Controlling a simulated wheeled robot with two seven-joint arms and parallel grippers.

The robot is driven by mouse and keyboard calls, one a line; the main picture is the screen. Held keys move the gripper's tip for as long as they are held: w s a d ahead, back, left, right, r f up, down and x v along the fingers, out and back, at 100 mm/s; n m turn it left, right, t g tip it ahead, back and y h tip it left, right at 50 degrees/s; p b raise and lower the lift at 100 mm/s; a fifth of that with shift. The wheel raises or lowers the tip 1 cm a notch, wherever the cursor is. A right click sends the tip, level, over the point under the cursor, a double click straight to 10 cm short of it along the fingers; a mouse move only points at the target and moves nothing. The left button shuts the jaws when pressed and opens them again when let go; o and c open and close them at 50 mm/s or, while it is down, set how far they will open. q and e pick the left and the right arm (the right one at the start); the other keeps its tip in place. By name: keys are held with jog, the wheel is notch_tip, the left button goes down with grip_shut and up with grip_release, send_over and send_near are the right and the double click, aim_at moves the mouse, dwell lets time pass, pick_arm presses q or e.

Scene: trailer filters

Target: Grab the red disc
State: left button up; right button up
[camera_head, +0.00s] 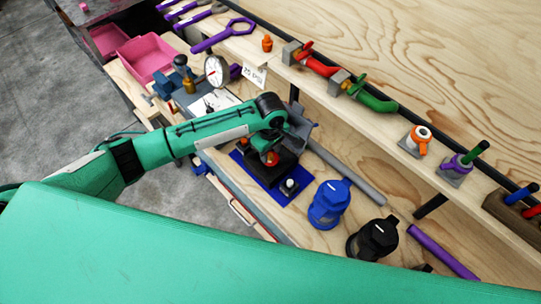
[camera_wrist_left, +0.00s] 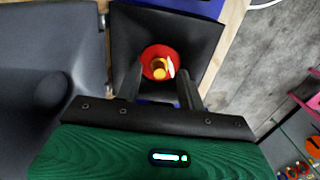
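The red disc (camera_wrist_left: 158,62) sits in a black square tray or holder (camera_wrist_left: 200,35), with a small yellow-orange piece at its middle. In the head view a bit of the red disc (camera_head: 270,159) shows below my left gripper (camera_head: 268,150), on the black block (camera_head: 265,173). In the left wrist view, the two dark fingers of my left gripper (camera_wrist_left: 160,78) are apart, one on each side of the disc's near part. I cannot tell whether they touch it. My right gripper is not in view.
The block stands on a blue mat (camera_head: 272,199) on the wooden bench. A blue canister (camera_head: 329,205) and a black canister (camera_head: 374,240) stand to the right. A grey bar (camera_head: 345,170) lies behind. A gauge (camera_head: 215,70) and pink bin (camera_head: 150,58) are at upper left.

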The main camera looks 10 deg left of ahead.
pick_arm(q)
jog(key=shift+f, duration=0.3)
grip_shut()
jog(key=shift+r, duration=0.1)
